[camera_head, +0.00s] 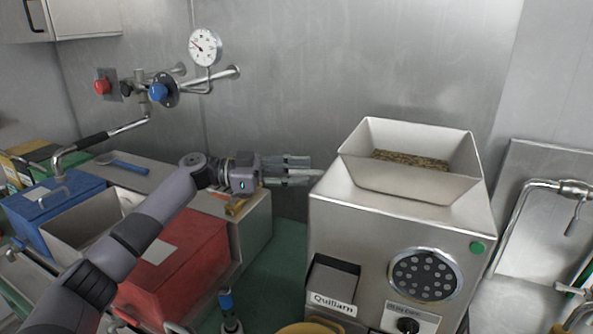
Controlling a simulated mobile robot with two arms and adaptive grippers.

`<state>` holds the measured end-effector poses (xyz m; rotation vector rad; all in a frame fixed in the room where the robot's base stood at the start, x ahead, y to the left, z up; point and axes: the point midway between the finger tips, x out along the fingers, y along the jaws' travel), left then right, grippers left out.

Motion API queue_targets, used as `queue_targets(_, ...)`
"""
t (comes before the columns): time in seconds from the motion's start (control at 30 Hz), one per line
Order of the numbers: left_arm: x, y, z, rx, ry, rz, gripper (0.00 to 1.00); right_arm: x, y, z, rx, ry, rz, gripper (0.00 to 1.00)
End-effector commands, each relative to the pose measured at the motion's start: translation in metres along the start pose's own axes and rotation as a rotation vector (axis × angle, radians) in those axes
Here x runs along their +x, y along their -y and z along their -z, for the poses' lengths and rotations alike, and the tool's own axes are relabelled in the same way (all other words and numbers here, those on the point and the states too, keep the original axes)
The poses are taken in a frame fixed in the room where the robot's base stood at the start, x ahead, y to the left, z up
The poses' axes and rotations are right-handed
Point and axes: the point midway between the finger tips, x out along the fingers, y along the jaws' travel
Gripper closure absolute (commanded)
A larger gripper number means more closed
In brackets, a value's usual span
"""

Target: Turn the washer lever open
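On the back wall at upper left is a pipe fitting with a blue knob (158,91), a red knob (102,87) and a swing spout with a black grip (92,140). At the right edge is a steel tap (530,205) with a small hanging handle (574,218). I cannot tell which of these is the washer lever. My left gripper (300,171) points right, near the grinder's left side and apart from both fittings. Nothing shows in its fingers, and I cannot tell how far apart they are. My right gripper is not in view.
A steel grinder (331,228) with a hopper of beans (410,160) stands in the centre right. A red box (190,262), a blue box (47,200) and a steel counter (258,222) are at left. A round gauge (205,47) is on the wall.

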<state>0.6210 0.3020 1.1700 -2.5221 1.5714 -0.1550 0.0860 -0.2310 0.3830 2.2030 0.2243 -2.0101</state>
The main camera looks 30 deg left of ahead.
Motion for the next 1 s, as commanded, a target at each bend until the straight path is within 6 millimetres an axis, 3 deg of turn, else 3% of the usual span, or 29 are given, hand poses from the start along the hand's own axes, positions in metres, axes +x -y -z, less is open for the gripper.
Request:
queue_targets(0.13,-0.0001,0.0000,-0.0002,0.000,0.000,0.000,0.69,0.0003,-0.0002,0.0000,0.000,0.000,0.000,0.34)
queue_targets(0.6,-0.0006,0.0001,-0.0003,0.000,0.000,0.000,1.00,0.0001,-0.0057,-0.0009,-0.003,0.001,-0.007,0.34)
queue_targets(1.0,-0.0007,0.0002,-0.0003,0.000,0.001,0.001,1.00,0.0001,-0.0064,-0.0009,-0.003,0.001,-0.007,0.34)
